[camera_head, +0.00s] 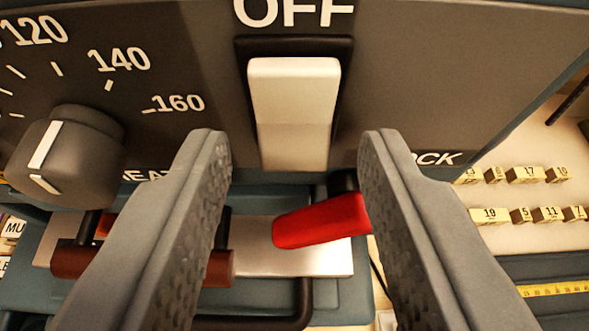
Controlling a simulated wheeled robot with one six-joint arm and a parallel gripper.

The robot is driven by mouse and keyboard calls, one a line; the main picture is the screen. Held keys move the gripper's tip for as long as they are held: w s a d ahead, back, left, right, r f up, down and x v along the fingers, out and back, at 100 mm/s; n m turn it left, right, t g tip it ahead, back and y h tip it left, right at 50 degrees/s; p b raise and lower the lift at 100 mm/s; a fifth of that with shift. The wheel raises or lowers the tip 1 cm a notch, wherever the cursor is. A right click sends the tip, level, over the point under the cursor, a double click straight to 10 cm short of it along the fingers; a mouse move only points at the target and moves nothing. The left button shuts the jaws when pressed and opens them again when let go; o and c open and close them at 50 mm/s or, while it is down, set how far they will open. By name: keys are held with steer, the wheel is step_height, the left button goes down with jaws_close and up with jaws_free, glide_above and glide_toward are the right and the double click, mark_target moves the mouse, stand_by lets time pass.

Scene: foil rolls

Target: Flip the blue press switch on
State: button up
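A white rocker switch (292,112) in a black frame sits on the dark grey panel (420,70) of the press, at upper centre. The word OFF is printed above it, cut by the top edge. The upper part of the rocker looks brighter than the lower part. My gripper (292,142) is open and empty, with one grey finger to each side of the switch's lower part in the picture. Whether a finger touches the panel cannot be told. The press body shows blue-grey at its edges. Any ON label is not visible.
A black dial knob (68,158) with a temperature scale is at left. A red lever (322,221) shows between the fingers, below the switch, over a metal plate (255,250). A brown handle (84,260) is at lower left. Small numbered blocks (525,174) stand at right.

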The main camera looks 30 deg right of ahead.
jaws_close()
steer(key=shift+d+f+t+h, duration=0.1)
steer(key=shift+f+t+h, duration=0.25)
steer(key=shift+t+h, duration=0.45)
steer(key=shift+f+t+h, duration=0.3)
steer(key=shift+t+h, duration=0.1)
steer(key=shift+t, duration=0.7)
steer(key=shift+o, duration=1.1)
jaws_free()
steer(key=v, duration=1.7)
steer(key=shift+s+f, duration=0.1)
steer(key=shift+s, duration=0.05)
